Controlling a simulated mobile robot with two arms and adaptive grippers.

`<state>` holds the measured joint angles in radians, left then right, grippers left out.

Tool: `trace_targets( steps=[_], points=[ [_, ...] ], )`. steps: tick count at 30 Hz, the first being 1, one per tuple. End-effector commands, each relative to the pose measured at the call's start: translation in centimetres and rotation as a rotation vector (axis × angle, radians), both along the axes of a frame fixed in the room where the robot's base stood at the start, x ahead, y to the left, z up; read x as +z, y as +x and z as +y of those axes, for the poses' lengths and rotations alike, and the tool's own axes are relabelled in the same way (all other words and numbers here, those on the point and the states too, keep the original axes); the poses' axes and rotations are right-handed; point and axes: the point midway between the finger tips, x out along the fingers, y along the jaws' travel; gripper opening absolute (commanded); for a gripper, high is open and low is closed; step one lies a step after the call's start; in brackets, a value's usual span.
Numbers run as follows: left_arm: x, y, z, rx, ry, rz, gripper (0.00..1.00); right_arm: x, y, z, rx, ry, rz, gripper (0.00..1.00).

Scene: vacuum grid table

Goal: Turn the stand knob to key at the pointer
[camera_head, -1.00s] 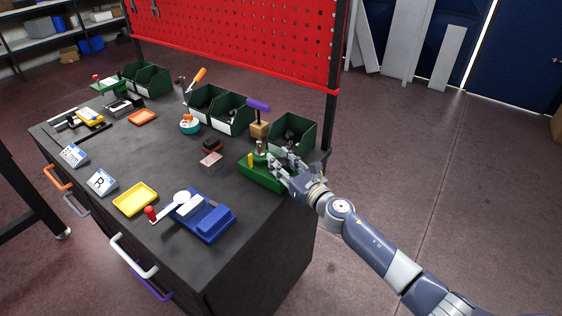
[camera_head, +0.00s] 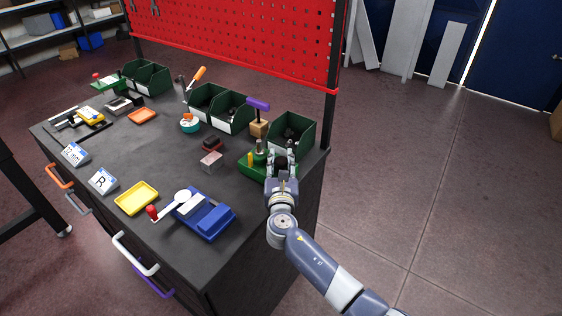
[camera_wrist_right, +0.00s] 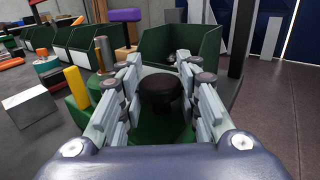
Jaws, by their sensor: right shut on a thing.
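The green stand (camera_head: 248,163) sits at the right corner of the dark workbench, with a yellow post (camera_head: 250,158) on it. My right gripper (camera_head: 279,158) is over the stand's right part. In the right wrist view, the black round knob (camera_wrist_right: 160,88) of the stand lies between the two fingers of my right gripper (camera_wrist_right: 162,95), which are shut on it. The yellow post (camera_wrist_right: 77,87) stands left of the fingers there, beside a metal post (camera_wrist_right: 104,53). The key and pointer marks cannot be made out. My left gripper is not in view.
A green bin (camera_head: 296,133) stands close behind the stand. A purple-handled tool on a wooden block (camera_head: 259,128) and a pale block (camera_head: 211,161) are to the left. A blue device (camera_head: 208,219) sits near the front edge.

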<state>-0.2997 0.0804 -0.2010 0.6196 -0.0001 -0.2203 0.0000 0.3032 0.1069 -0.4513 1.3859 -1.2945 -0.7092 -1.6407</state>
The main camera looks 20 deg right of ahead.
Motion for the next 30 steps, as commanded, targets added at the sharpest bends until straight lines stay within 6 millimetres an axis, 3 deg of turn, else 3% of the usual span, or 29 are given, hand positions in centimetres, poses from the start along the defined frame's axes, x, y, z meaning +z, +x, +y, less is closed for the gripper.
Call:
trace_targets(
  steps=[12,29,30],
  points=[
    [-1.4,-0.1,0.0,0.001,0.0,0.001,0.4,-0.4,-0.1,0.1,-0.198,0.001,0.006,0.07],
    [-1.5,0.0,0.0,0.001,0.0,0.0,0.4,-0.4,-0.1,0.0,-0.227,0.002,0.006,0.07],
    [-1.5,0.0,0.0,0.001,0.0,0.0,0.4,-0.4,-0.1,0.0,-0.227,0.002,0.006,0.35]
  ],
)
